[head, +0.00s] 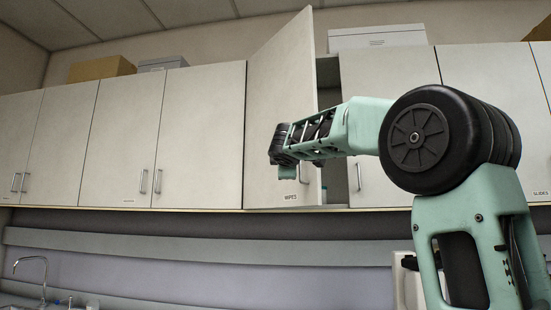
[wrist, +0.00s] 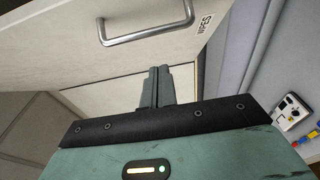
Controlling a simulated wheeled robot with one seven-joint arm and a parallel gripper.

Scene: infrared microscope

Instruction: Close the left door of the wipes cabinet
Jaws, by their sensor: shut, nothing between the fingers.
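The left door (head: 278,90) of the wipes cabinet stands open, swung out toward me, with a dark gap (head: 328,98) at its right side. Its WIPES label (head: 291,196) is at the bottom. In the wrist view the door (wrist: 60,35) fills the top, with its metal handle (wrist: 148,30) and the label (wrist: 205,22). My gripper (wrist: 160,72) is shut and empty, its fingertips near the door's lower part, below the handle in the picture. I cannot tell if they touch the door. In the head view my wrist overlaps the door's lower right part; the fingers are not clear there.
The cabinet's right door (head: 388,100) is beside the gap and looks shut. Other shut cabinets (head: 203,130) run left and right. Boxes (head: 378,36) stand on top. A tap (head: 40,270) is at the lower left. The wall below the cabinets is mostly clear.

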